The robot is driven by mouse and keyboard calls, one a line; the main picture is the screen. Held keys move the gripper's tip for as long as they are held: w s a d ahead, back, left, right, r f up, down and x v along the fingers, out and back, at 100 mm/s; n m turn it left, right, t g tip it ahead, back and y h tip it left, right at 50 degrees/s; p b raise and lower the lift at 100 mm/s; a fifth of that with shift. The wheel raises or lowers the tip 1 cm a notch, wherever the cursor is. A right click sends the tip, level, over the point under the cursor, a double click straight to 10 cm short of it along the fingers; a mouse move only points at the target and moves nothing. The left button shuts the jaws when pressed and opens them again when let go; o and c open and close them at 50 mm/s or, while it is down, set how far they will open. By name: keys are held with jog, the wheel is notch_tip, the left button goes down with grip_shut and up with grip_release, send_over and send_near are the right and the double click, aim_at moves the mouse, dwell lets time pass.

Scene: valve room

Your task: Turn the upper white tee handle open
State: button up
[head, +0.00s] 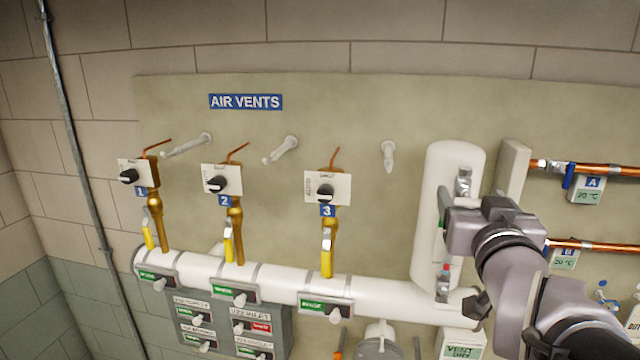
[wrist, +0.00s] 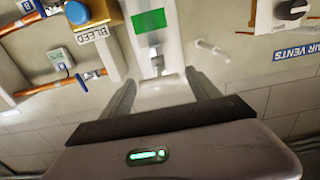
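My gripper (head: 447,210) is in front of the white vertical cylinder (head: 437,165) at the right of the panel, close to its upper silver fitting (head: 463,182). In the wrist view the fingers of my gripper (wrist: 160,85) stand apart, with a pale rounded shape between them. I cannot tell whether that shape is the upper white tee handle or the cylinder behind. The silver fitting (wrist: 158,65) shows just beyond the fingertips, below a green label (wrist: 150,45). A lower fitting (head: 443,285) with a red part sits near the cylinder's bottom. No handle is clearly seen gripped.
Copper pipes (head: 605,170) with tags run to the right of the cylinder. Numbered valves with yellow levers (head: 327,252) stand on a white manifold pipe (head: 385,295) to the left. White wall pegs (head: 388,155) stick out from the panel. My forearm covers the lower right.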

jog(key=shift+w, duration=0.15)
jog(key=c, duration=1.2)
jog(key=shift+f+b, duration=0.1)
jog(key=shift+b, duration=0.2)
jog(key=shift+n+b, duration=0.3)
jog(key=n+b, duration=0.1)
jog(key=b, duration=0.1)
jog(key=n+b, duration=0.1)
jog(key=b, duration=0.1)
jog(key=shift+f+n+b, duration=0.25)
jog(key=shift+n+b, duration=0.05)
jog(key=n+b, duration=0.4)
jog(key=shift+a+r+n, duration=0.1)
jog(key=shift+a+n, duration=0.05)
jog(key=shift+n, duration=0.15)
jog(key=n+b, duration=0.2)
jog(key=n, duration=0.2)
jog(key=shift+n, duration=0.3)
jog(key=n, duration=0.5)
jog(key=shift+a+b, duration=0.1)
jog(key=shift+b, duration=0.25)
jog(key=shift+r+n, duration=0.1)
jog(key=shift+n, duration=0.3)
